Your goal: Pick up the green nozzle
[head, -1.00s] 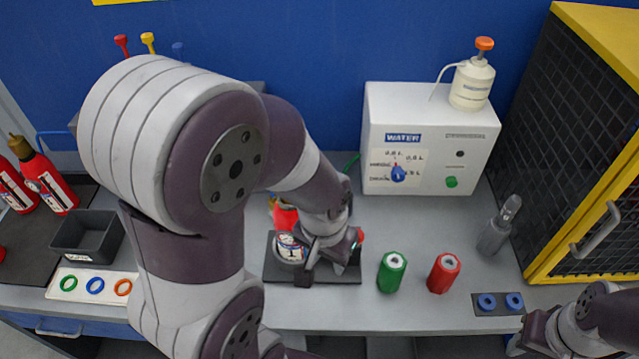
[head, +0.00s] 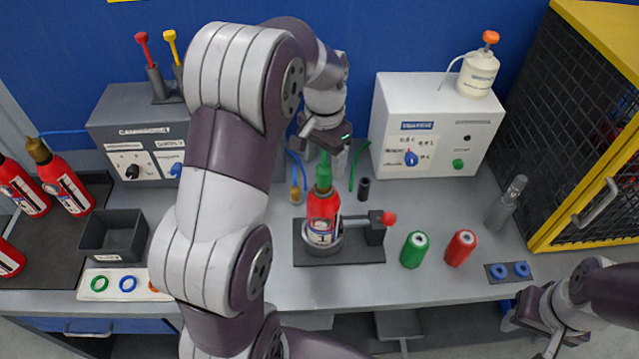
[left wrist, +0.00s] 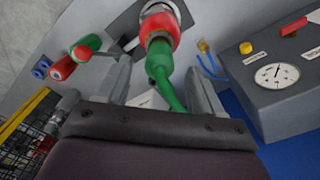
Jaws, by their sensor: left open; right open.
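The green nozzle (head: 323,181) stands on top of a red extinguisher (head: 324,212), which is upright on a dark clamp stand (head: 312,254). In the left wrist view the nozzle (left wrist: 161,76) runs between my spread fingers, with the red extinguisher top (left wrist: 168,33) beyond them. My left gripper (head: 324,138) is open just above and behind the nozzle in the head view. No finger contact with the nozzle is visible. My right gripper (head: 538,318) is open and empty at the lower right, far from the nozzle.
A red-knobbed clamp (head: 376,226) is right of the extinguisher. My left arm hides part of the bench.

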